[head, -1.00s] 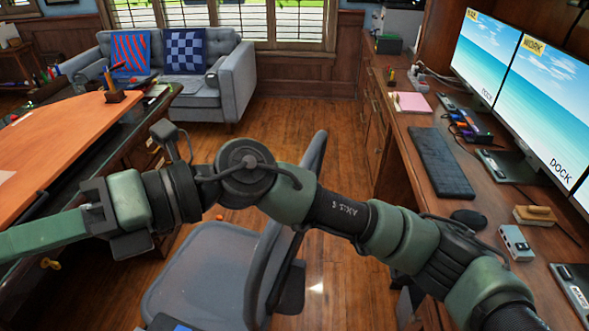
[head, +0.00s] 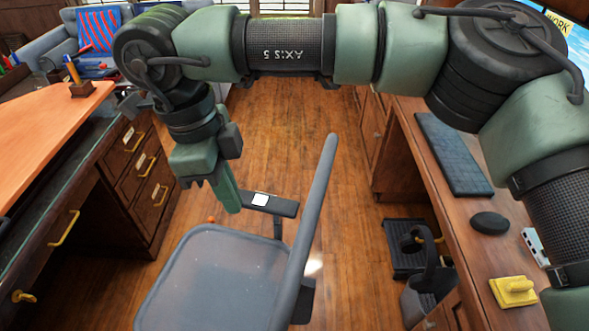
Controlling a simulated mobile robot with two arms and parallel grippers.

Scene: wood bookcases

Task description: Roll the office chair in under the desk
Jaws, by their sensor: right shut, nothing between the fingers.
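The office chair shows at the bottom centre, with a grey seat (head: 215,275), a thin grey backrest (head: 312,205) on its right side and a dark armrest (head: 270,204) on its far side. The seat's open side faces the left desk (head: 70,135), which has an orange top, drawers and a dark space below. My right gripper (head: 230,203) points down above the far edge of the seat, left of the armrest. It is shut and empty; I cannot tell if it touches the chair. My left gripper is not in view.
On the right stands a second desk (head: 405,150) with a keyboard (head: 452,153), a mouse (head: 490,222) and a yellow object (head: 513,291). A dark bin (head: 430,285) stands below it. Bare wood floor (head: 285,120) lies between the desks. A sofa is at the back left.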

